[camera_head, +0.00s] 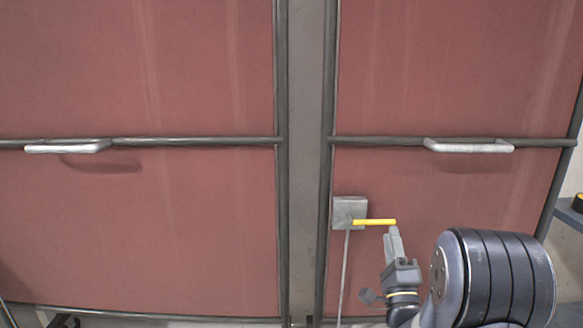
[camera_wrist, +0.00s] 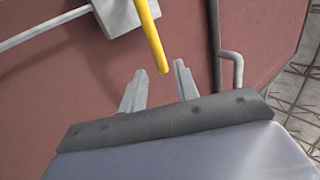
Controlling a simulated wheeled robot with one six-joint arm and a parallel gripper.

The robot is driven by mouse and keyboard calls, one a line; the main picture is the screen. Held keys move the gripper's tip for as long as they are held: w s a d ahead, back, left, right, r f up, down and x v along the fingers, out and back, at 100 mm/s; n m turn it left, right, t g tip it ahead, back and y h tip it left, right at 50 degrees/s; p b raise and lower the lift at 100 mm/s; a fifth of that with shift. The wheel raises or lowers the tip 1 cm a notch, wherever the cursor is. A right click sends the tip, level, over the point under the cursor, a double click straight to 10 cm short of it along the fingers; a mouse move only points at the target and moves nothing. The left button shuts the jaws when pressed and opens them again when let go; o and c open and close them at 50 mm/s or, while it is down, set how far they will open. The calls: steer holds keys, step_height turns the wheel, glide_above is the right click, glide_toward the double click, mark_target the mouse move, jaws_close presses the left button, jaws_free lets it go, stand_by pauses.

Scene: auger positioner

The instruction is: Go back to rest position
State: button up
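My gripper (camera_head: 393,238) is in front of the right red door panel, at the lower right of the head view. In the wrist view its two fingers (camera_wrist: 158,88) stand apart with a gap between them. A yellow handle (camera_head: 374,222) sticks out to the right from a grey box (camera_head: 349,211) on the right panel. In the wrist view the yellow handle (camera_wrist: 152,38) ends just beyond the fingertips, and nothing shows held between them. In the head view the fingertips appear close to the handle's free end; whether they touch cannot be told.
A thin grey rod (camera_head: 345,275) runs down from the box. The left panel (camera_head: 140,220) and right panel (camera_head: 450,60) each carry a light grab handle, left (camera_head: 68,147) and right (camera_head: 470,146). A dark shelf edge (camera_head: 566,214) stands at the far right.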

mark_target(390, 222)
steer(key=x, duration=0.5)
steer(key=shift+w+r, duration=0.1)
steer(key=shift+r+n+y+p, duration=0.3)
steer(key=shift+n+y+p, duration=0.1)
steer(key=shift+n+p, duration=0.15)
steer(key=shift+r+n+y+p, duration=0.1)
steer(key=shift+n+y+p, duration=0.3)
steer(key=shift+n, duration=0.15)
steer(key=shift+y, duration=0.3)
